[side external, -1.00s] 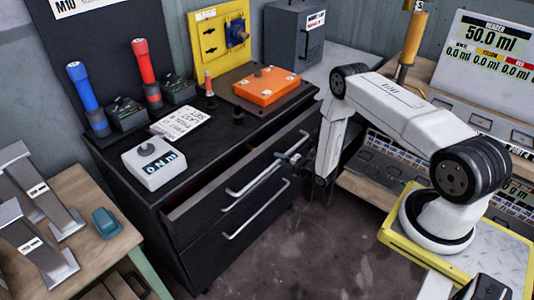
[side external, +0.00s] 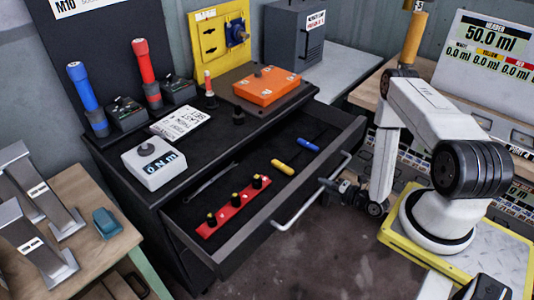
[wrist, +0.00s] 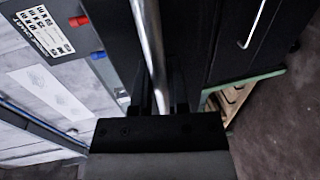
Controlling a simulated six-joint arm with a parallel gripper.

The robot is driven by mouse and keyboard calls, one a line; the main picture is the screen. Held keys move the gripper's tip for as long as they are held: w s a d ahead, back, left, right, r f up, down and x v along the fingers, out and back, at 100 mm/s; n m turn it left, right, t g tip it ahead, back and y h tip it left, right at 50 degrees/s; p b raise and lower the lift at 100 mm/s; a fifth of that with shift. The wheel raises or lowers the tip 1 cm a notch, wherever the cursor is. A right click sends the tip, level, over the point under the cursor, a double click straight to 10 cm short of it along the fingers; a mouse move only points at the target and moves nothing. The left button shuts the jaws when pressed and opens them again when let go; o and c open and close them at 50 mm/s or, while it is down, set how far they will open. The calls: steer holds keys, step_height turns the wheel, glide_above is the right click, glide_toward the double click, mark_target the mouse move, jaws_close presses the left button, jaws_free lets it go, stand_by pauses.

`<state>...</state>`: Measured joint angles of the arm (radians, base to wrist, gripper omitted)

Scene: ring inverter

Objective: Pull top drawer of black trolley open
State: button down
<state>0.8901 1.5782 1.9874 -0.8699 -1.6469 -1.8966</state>
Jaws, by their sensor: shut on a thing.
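The black trolley (side external: 165,205) stands in the middle of the side view. Its top drawer (side external: 262,232) is pulled well out, and its inside shows. The drawer's silver bar handle (side external: 297,211) runs along its front. My gripper (side external: 332,190) is at the far right part of this handle, shut on it. In the wrist view the handle (wrist: 152,50) passes between my gripper's fingers (wrist: 158,95). The exact contact of the fingertips is partly hidden by the gripper body.
In the drawer lie a red strip with knobs (side external: 233,207), a yellow-handled tool (side external: 282,167) and a blue-handled tool (side external: 309,144). An orange box (side external: 266,84) and a white torque unit (side external: 153,163) stand on the trolley top. Floor (side external: 330,255) in front is clear.

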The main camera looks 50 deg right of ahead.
steer(key=shift+s, duration=0.8)
steer(key=c, duration=0.6)
jaws_free()
steer(key=shift+s, duration=0.15)
steer(key=shift+s+r, duration=0.45)
steer(key=shift+r, duration=0.8)
steer(key=shift+s+r, duration=0.4)
steer(key=shift+r, duration=0.9)
steer(key=shift+s+r, duration=0.45)
steer(key=shift+r, duration=0.8)
